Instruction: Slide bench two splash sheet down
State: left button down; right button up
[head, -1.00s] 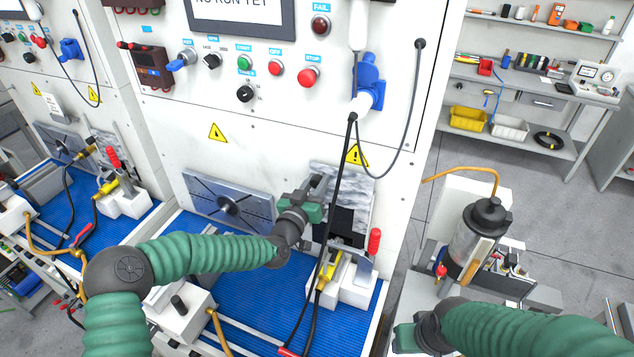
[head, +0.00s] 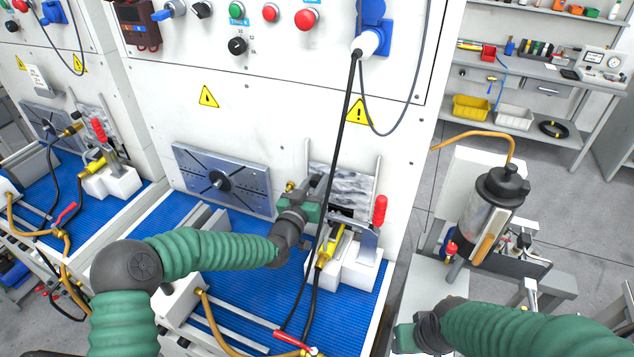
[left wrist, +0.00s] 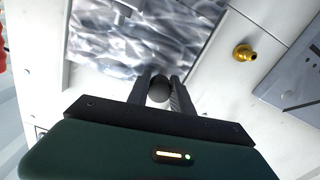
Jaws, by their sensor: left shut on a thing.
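The splash sheet (head: 345,183) is a cloudy grey, see-through panel standing between two upright rails on the front of the middle bench. A dark strip shows below its lower edge. The sheet also fills the upper part of the left wrist view (left wrist: 135,40). My left gripper (head: 314,188) is at the sheet's left side. In the left wrist view its fingers (left wrist: 159,90) are closed around a dark round knob (left wrist: 159,88) in front of the sheet. My right gripper (head: 418,334) is low at the right, away from the sheet; its fingers are not clear.
A slotted grey plate (head: 222,180) is left of the sheet, with a brass fitting (left wrist: 243,53) between. Below are a red-handled clamp (head: 379,210), a yellow connector (head: 330,247) and a blue mat (head: 240,265). A black cable (head: 339,150) hangs before the sheet.

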pick_arm(q)
jog(key=shift+s+f, duration=0.1)
jog(key=shift+f, duration=0.2)
jog(key=c, duration=1.6)
grip_release()
jog(key=o, duration=0.5)
jog(key=shift+a+r, duration=0.1)
jog(key=shift+s+a, duration=0.1)
jog(key=shift+s, duration=0.05)
jog(key=shift+s+a, duration=0.15)
jog(key=shift+s, duration=0.2)
jog(key=shift+b+v, duration=1.5)
jog(key=shift+v, duration=6.4)
